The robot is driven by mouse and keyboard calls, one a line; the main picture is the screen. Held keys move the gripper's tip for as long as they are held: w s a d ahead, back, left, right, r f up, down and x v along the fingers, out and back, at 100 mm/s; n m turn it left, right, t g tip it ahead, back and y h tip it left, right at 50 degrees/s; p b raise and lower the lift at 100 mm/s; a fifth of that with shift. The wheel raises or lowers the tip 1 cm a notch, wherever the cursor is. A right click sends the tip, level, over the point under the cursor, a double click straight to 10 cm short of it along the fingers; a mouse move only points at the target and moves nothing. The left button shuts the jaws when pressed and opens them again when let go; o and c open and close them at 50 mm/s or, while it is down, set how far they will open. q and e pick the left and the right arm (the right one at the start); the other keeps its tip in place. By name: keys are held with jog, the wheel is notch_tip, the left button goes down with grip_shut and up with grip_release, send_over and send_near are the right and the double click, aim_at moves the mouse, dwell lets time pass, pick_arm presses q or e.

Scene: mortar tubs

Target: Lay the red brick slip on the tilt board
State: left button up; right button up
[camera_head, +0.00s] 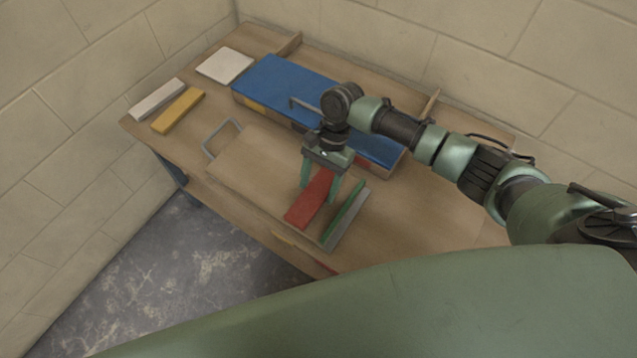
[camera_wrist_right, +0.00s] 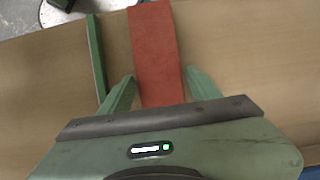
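The red brick slip (camera_head: 306,209) appears to lie flat on the right part of a wooden board, near a green strip (camera_head: 343,214); I cannot tell for sure whether it touches the surface. This board, with a metal loop handle at its left end, looks like the tilt board (camera_head: 245,168). My right gripper (camera_head: 320,192) is over the slip. In the right wrist view its fingers (camera_wrist_right: 160,80) stand either side of the slip (camera_wrist_right: 155,45) with slim gaps, so it looks open. The green strip (camera_wrist_right: 96,55) runs beside the slip there. My left gripper is out of view.
A blue-topped case (camera_head: 285,88) stands behind the board, with coloured pieces showing along its front. A yellow slip (camera_head: 178,110), a whitish slip (camera_head: 157,99) and a pale square tile (camera_head: 225,66) lie at the table's left. Block walls stand behind and left.

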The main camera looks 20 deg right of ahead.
jog(key=shift+o, duration=0.7)
jog(key=v, duration=0.8)
jog(key=shift+p, duration=0.35)
